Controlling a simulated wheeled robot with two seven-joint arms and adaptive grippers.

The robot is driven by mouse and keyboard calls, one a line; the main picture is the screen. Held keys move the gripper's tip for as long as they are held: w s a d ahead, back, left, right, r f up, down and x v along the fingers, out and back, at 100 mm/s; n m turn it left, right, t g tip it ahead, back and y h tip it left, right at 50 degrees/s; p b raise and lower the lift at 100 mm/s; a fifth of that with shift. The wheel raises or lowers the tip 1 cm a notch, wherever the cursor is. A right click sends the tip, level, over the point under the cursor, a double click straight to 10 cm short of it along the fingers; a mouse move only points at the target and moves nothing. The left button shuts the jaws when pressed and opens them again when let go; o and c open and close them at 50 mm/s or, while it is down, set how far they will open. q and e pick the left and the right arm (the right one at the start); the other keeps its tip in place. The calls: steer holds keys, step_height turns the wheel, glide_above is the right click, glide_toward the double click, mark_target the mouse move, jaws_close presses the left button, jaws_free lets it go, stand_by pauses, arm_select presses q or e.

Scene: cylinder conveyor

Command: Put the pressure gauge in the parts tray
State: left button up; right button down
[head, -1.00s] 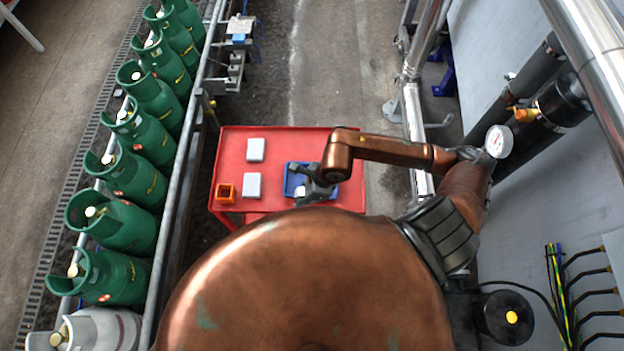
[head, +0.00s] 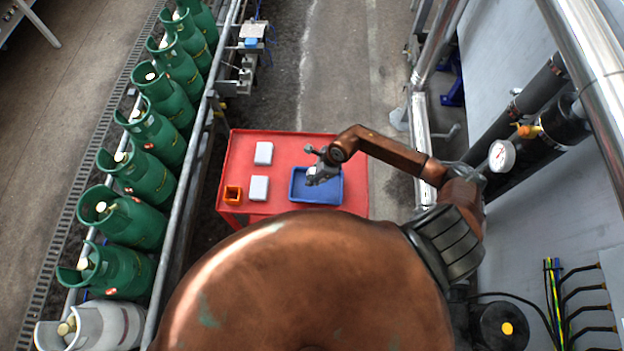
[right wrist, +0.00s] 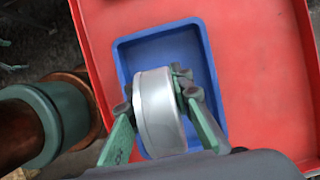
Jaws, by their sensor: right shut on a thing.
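The pressure gauge is a silver, round, drum-like piece (right wrist: 158,112) in the right wrist view. In the head view only a small pale bit of it (head: 311,171) shows. My right gripper (right wrist: 155,98) is shut on it, with a finger on each side; the gripper also shows in the head view (head: 319,171). The parts tray is a blue rectangular tray (head: 331,192) on the red table; it lies behind the gauge in the right wrist view (right wrist: 165,50). The gauge appears held over the tray; I cannot tell how high. My left gripper is out of view.
Green gas cylinders (head: 140,175) line the conveyor at left. Another dial gauge (head: 501,155) sits by the pipes at right.

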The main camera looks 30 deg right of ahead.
steer(key=f+p, duration=0.1)
steer(key=f, duration=0.2)
steer(key=shift+w, duration=0.2)
steer(key=shift+f, duration=0.2)
steer(key=shift+d, duration=0.1)
steer(key=shift+f, duration=0.1)
steer(key=shift+f, duration=0.15)
steer(key=c, duration=1.7)
jaws_free()
